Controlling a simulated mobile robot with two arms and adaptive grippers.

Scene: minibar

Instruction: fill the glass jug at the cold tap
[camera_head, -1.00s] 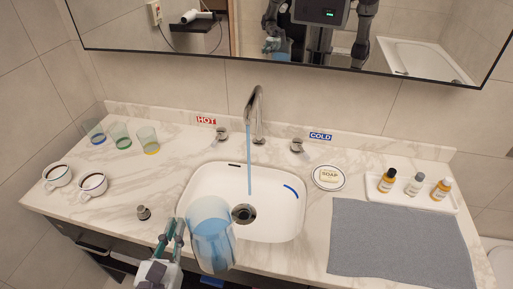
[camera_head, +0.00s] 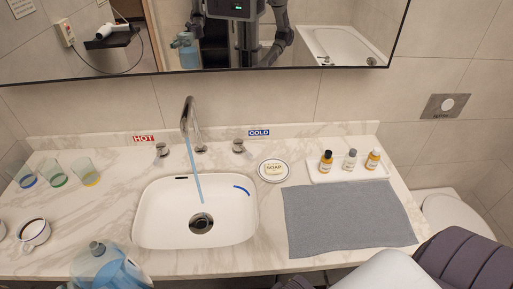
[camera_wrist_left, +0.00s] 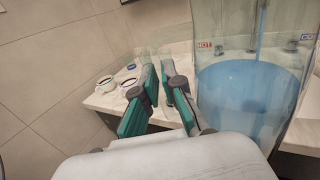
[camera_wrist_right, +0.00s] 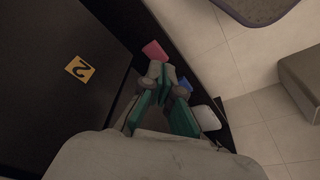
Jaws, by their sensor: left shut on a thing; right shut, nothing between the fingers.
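The glass jug (camera_head: 112,270) is at the bottom left of the head view, in front of the counter, left of the sink. It holds blue water, which also shows in the left wrist view (camera_wrist_left: 245,98). My left gripper (camera_wrist_left: 166,80) is shut on the jug at its side; the exact grip on the clear glass is hard to see. The tap (camera_head: 188,115) runs a blue stream (camera_head: 196,170) into the sink (camera_head: 155,225), apart from the jug. The cold handle (camera_head: 238,146) is below the COLD label (camera_head: 259,133). My right gripper (camera_wrist_right: 165,88) is shut and empty.
Several glasses and cups, including one cup (camera_head: 34,233), stand at the counter's left. Soap (camera_head: 273,170), a bottle tray (camera_head: 340,177) and a grey mat (camera_head: 345,220) lie right. Below my right gripper is a dark cabinet (camera_wrist_right: 60,110) marked 2.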

